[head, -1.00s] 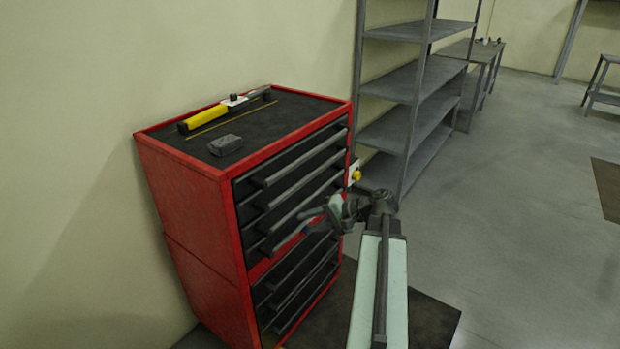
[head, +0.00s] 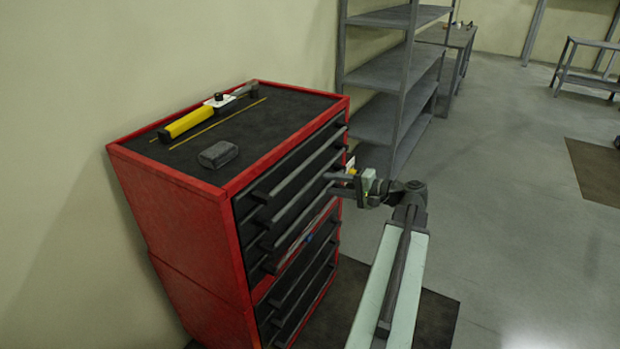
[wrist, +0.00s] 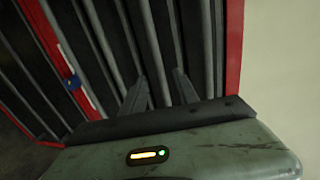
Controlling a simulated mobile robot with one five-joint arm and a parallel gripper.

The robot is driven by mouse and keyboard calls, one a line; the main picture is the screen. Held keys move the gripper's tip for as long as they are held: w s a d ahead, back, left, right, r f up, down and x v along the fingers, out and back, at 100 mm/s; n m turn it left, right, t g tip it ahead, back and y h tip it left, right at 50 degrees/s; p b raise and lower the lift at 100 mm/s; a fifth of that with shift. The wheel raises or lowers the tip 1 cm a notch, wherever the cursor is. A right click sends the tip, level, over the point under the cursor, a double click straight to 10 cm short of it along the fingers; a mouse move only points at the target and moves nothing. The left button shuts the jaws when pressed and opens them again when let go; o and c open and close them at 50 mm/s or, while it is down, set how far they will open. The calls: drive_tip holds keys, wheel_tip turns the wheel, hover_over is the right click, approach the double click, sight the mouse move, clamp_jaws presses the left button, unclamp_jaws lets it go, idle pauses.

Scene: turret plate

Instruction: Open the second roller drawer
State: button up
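The red roller cabinet (head: 180,215) stands against the wall in the head view. Its upper part has several dark drawers with long bar handles; the second handle from the top (head: 295,188) runs along the front. My gripper (head: 330,183) is at the right end of the upper drawers. In the wrist view my gripper (wrist: 160,92) has its two fingers apart, pointing at the drawer fronts. A bar handle (wrist: 152,45), seemingly the middle of the upper ones, runs between the fingers. I cannot tell whether they touch it. All drawers look shut.
A yellow-handled tool (head: 185,123) and a grey block (head: 218,154) lie on the cabinet top. Grey shelving (head: 400,85) stands behind it to the right. A dark mat (head: 425,310) lies on the floor in front. The floor to the right is open.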

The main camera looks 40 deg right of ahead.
sight(315, 181)
drive_tip(key=b+x, duration=0.1)
drive_tip(key=x, duration=0.6)
drive_tip(key=shift+w+b, duration=0.25)
drive_tip(key=shift+b, duration=0.05)
drive_tip(key=shift+c, duration=0.4)
clamp_jaws()
idle(0.7)
